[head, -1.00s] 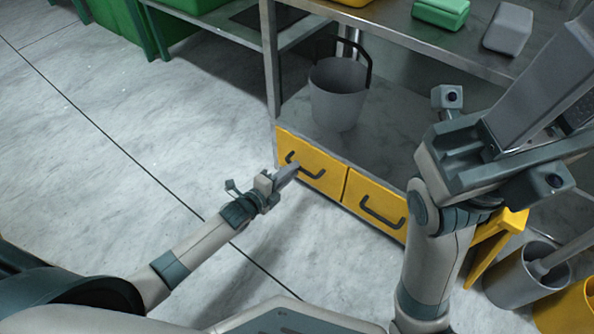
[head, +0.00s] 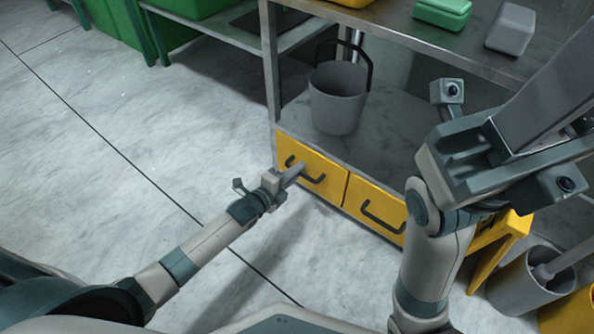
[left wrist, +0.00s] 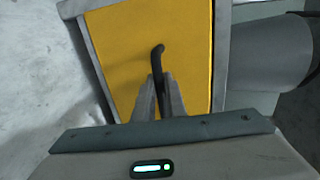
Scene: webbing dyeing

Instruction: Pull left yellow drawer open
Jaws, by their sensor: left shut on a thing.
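The left yellow drawer (head: 329,181) is at the bottom left of the metal shelf unit and looks shut, its front in line with the drawer beside it. It has a dark bar handle (head: 317,181). My left gripper (head: 298,170) is at that handle and shut on it. In the left wrist view the two fingers (left wrist: 159,97) stand on either side of the handle (left wrist: 158,58), in front of the yellow drawer front (left wrist: 125,60). My right arm is raised at the right of the head view; its fingertips are not visible.
The right yellow drawer (head: 362,193) is beside it, shut. A grey bucket (head: 337,104) stands on the shelf above. A yellow stool (head: 508,240) and grey bins (head: 523,278) stand at the right. The floor (head: 120,150) left of the unit is clear.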

